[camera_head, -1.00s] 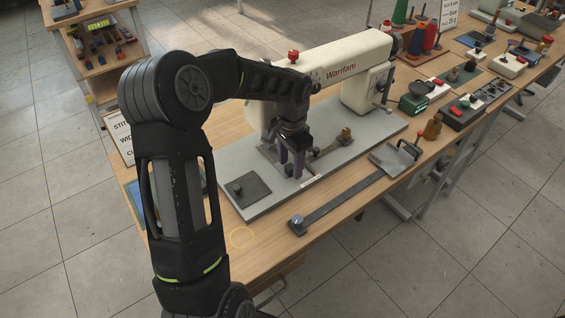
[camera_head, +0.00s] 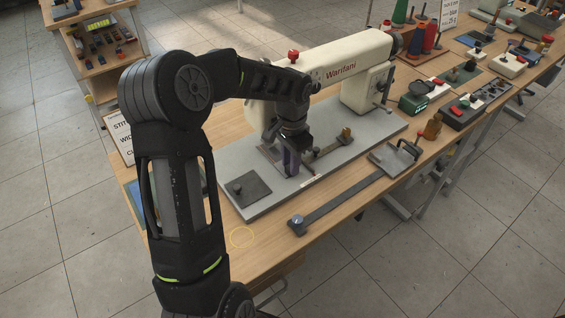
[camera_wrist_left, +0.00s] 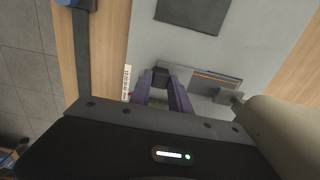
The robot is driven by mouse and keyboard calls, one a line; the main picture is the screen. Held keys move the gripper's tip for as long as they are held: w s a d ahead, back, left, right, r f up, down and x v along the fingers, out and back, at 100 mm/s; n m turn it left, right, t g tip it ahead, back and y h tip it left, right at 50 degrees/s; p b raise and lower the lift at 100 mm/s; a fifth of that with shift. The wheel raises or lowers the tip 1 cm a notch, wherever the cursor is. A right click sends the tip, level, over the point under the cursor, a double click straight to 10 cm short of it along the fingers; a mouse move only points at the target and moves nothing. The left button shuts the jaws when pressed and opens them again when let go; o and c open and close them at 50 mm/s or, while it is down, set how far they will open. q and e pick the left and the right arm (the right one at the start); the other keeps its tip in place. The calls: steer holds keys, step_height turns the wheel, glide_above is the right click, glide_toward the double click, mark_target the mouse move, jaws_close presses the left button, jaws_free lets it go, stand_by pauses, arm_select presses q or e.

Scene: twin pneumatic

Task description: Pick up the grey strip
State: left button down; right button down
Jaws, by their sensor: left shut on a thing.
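The grey strip shows in the left wrist view as a short dark piece (camera_wrist_left: 160,77) between my fingertips; most of it is hidden by the fingers and wrist. My left gripper (camera_head: 291,164), with purple fingers, points down over the front of the grey machine bed (camera_head: 240,205). It is shut on that piece, low at the bed; I cannot tell whether the piece is clear of the surface. In the left wrist view the gripper (camera_wrist_left: 161,88) has one finger on each side of the piece. My right gripper is in neither view.
The cream sewing machine (camera_head: 345,65) stands close behind my left gripper. A dark square plate (camera_head: 246,190) lies on the bed to the left. A long dark bar (camera_head: 340,205) with a knob lies along the table front. A brass-knobbed arm (camera_head: 330,147) is to the right.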

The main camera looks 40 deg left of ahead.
arm_select(q)
steer(key=shift+r, duration=0.25)
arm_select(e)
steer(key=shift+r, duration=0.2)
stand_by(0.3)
